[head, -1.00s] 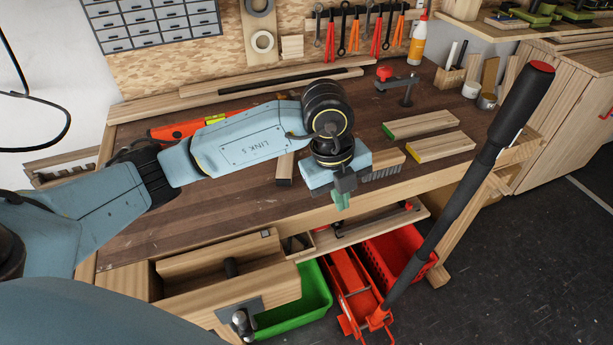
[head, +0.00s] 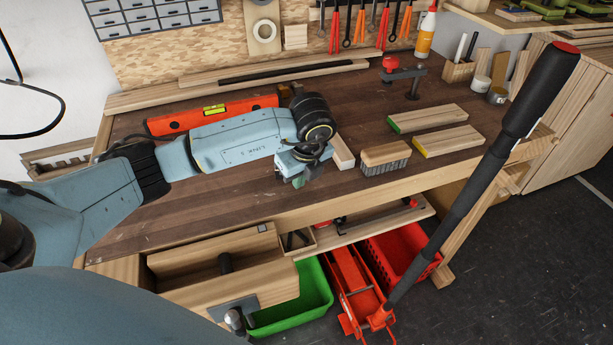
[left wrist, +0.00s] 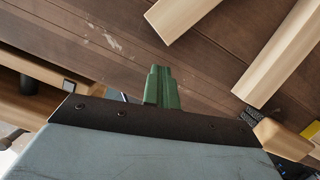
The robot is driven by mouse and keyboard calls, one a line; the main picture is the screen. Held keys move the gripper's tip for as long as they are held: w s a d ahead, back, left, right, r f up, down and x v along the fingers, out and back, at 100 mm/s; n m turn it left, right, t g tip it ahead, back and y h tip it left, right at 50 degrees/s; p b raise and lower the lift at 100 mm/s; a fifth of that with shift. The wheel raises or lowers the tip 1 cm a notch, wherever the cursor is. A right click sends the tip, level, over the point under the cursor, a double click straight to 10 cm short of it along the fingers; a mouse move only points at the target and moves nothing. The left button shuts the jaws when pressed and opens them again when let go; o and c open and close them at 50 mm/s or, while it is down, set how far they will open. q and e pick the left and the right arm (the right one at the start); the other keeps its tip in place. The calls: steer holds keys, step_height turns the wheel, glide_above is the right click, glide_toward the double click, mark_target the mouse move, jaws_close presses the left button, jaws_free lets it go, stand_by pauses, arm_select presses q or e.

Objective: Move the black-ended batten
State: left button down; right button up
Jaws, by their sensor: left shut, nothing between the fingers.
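My left gripper (head: 298,181) is low over the middle of the bench, its green fingertips together and empty. The fingertips also show in the left wrist view (left wrist: 162,88). A pale wooden batten (head: 342,150) lies just right of the gripper in the head view, partly hidden by my wrist. The left wrist view shows two pale pieces of wood on the bench beyond the fingertips, one near the top (left wrist: 182,14) and one at the right (left wrist: 280,55). No black end shows now, so I cannot tell which is the black-ended batten. My right gripper is out of view.
A brush (head: 385,154) lies to the right, near a green-ended batten (head: 428,117) and a yellow-ended batten (head: 448,140). A red level (head: 250,106) lies behind my arm. A clamp (head: 405,76) stands at the back. The bench's left front is clear.

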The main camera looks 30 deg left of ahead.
arm_select(q)
steer(key=shift+w+a, duration=0.4)
steer(key=shift+a, duration=0.45)
steer(key=shift+w+a+b, duration=0.3)
steer(key=shift+w+a, duration=0.1)
steer(key=shift+a, duration=0.45)
steer(key=shift+d, duration=0.1)
